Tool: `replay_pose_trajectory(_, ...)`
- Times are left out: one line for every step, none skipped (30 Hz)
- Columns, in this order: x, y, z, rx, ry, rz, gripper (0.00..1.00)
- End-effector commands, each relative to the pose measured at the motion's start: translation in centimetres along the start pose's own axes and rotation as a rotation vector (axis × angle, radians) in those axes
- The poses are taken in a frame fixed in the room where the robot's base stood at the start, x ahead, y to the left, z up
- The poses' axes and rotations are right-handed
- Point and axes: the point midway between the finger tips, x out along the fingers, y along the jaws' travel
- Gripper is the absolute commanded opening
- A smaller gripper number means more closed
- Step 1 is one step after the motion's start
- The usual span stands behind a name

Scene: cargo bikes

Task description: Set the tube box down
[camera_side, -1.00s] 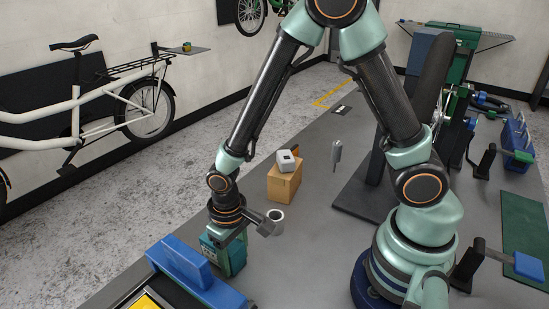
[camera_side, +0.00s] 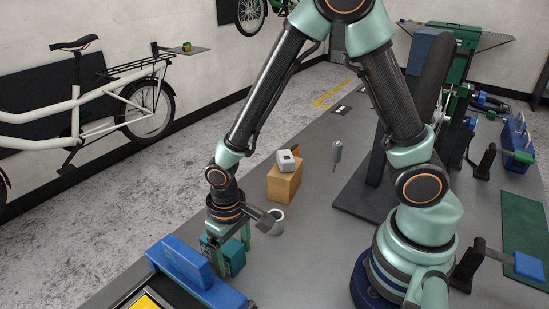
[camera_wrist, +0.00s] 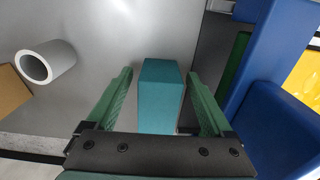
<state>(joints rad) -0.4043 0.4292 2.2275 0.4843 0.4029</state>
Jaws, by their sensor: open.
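The tube box is a teal box (camera_side: 234,262) standing on the grey bench top, beside a blue block. In the wrist view the teal box (camera_wrist: 161,92) lies between the two green fingers, with a gap on each side. My gripper (camera_side: 226,246) is at the box, pointing down, and its fingers are spread and not touching it. In the wrist view my gripper (camera_wrist: 161,100) is open around the box. Part of the box is hidden behind a finger in the side view.
A white tube or cup (camera_side: 276,220) stands close to the right of my gripper. A cardboard box (camera_side: 285,182) with a white device (camera_side: 287,161) on top is behind it. Blue blocks (camera_side: 190,265) and a yellow-topped tray (camera_side: 147,303) are at the front left.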

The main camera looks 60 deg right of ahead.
Motion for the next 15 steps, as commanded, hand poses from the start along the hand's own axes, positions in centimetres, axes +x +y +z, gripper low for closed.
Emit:
replay_pose_trajectory(-0.8, -0.1, -0.1, 0.0, 0.006, -0.002, 0.86)
replay_pose_trajectory(-1.3, 0.0, -0.1, 0.0, 0.005, -0.002, 0.86)
replay_pose_trajectory(-2.0, -0.1, -0.1, 0.0, 0.007, -0.003, 0.86)
replay_pose_trajectory(-2.5, -0.1, -0.1, 0.0, 0.007, -0.003, 0.86)
replay_pose_trajectory(-3.1, -0.1, -0.1, 0.0, 0.007, -0.003, 0.86)
replay_pose_trajectory(-3.8, -0.1, -0.1, 0.0, 0.007, -0.003, 0.86)
replay_pose_trajectory(-4.3, 0.0, -0.1, 0.0, 0.007, -0.003, 0.86)
replay_pose_trajectory(-4.9, -0.1, -0.1, 0.0, 0.007, -0.003, 0.86)
replay_pose_trajectory(-5.6, -0.1, -0.1, 0.0, 0.007, -0.003, 0.86)
replay_pose_trajectory(-6.2, 0.0, -0.1, 0.0, 0.007, -0.003, 0.86)
replay_pose_trajectory(-6.7, 0.0, -0.1, 0.0, 0.006, -0.003, 0.86)
replay_pose_trajectory(-7.4, -0.1, -0.1, 0.0, 0.007, -0.003, 0.86)
replay_pose_trajectory(-7.9, 0.0, -0.1, 0.0, 0.006, -0.002, 0.86)
replay_pose_trajectory(-8.3, 0.0, -0.1, 0.0, 0.005, -0.002, 0.86)
replay_pose_trajectory(-8.9, 0.0, 0.0, 0.0, 0.005, -0.002, 0.86)
